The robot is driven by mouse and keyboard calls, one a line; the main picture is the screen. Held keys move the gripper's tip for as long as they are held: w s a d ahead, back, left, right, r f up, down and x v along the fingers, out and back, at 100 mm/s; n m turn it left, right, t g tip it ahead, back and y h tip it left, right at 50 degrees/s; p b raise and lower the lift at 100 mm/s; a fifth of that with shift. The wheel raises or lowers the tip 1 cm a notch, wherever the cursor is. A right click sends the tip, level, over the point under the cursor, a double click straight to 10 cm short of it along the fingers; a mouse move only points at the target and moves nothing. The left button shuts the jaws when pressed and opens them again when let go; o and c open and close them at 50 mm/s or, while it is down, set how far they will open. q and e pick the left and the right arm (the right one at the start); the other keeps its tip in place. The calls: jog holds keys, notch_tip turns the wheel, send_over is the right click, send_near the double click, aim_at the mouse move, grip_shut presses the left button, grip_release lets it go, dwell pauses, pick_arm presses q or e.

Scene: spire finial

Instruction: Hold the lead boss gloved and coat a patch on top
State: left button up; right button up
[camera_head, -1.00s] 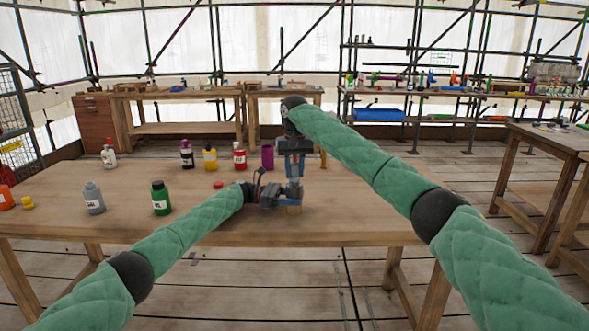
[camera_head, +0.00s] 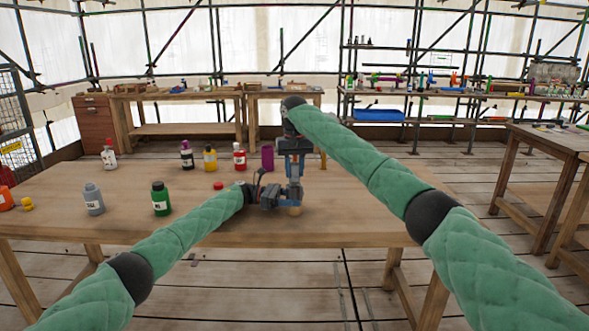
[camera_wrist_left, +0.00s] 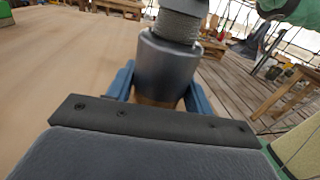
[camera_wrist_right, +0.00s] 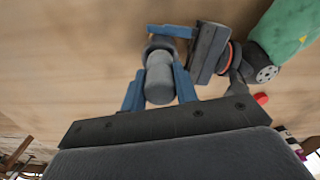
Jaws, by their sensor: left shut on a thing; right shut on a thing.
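My left gripper (camera_head: 291,197) is low over the front part of the bench, its fingers shut around a dark grey cylinder (camera_wrist_left: 166,65), which I take for the lead boss. It stands upright with a wood-coloured foot below. My right gripper (camera_head: 294,178) is directly above, pointing down. In the right wrist view its blue fingers are shut on a grey round-ended piece (camera_wrist_right: 159,82), apparently the coating tool. A ribbed grey part (camera_wrist_left: 178,26) sits right over the boss in the left wrist view and seems to touch its top. The top patch is hidden.
On the bench (camera_head: 330,225) stand a green bottle (camera_head: 160,199), a grey bottle (camera_head: 93,199), a purple container (camera_head: 267,158) and red, yellow and dark bottles behind. A small red cap (camera_head: 218,185) lies left of the grippers. The bench's right part is clear.

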jog(key=shift+s+f, duration=0.1)
jog(key=shift+s, duration=0.4)
jog(key=shift+w, duration=0.15)
jog(key=shift+w, duration=0.95)
jog(key=shift+s, duration=1.05)
jog(key=shift+w, duration=1.05)
